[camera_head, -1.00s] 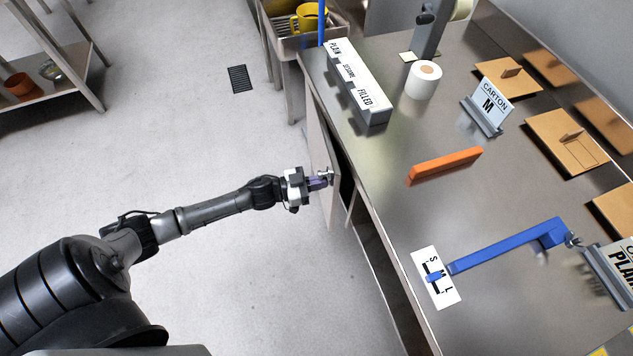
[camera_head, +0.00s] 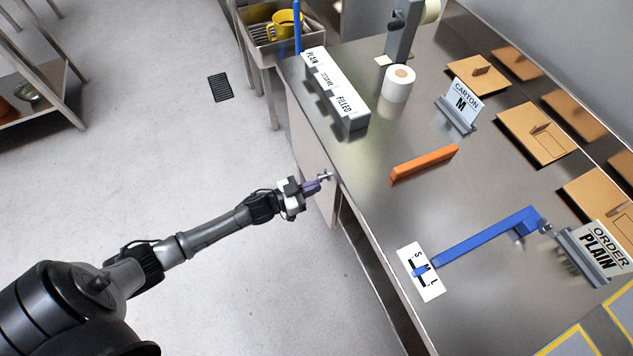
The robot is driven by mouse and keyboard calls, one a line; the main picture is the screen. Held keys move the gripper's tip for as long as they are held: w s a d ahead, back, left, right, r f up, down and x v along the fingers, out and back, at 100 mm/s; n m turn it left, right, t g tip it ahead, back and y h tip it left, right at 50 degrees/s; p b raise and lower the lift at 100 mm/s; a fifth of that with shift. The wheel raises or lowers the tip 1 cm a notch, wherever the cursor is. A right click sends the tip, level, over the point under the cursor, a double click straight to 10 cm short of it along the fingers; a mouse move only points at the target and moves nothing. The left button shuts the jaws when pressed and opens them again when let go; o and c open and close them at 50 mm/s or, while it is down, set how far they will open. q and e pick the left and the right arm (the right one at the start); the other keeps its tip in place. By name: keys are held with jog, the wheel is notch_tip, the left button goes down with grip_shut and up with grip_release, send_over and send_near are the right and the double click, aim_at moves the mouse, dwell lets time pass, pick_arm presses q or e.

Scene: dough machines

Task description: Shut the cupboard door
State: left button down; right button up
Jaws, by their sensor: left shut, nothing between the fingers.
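The cupboard door (camera_head: 310,158) is a pale panel under the left edge of the steel counter. It now lies close to in line with the cupboard front; I cannot tell whether a thin gap is left. My left gripper (camera_head: 325,176) is shut and empty. Its tips are at the upper part of the door, by the near edge just under the counter rim, and appear to touch it. My right gripper is not in view.
The counter (camera_head: 370,190) carries a PLAIN/FILLED block (camera_head: 336,90), a paper roll (camera_head: 398,84), an orange bar (camera_head: 424,163) and a blue lever (camera_head: 485,238). Nearer open shelving (camera_head: 370,265) lies below it.

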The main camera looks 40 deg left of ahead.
pick_arm(q)
jog(key=p+v, duration=0.2)
jog(key=v, duration=1)
jog(key=shift+d, duration=0.15)
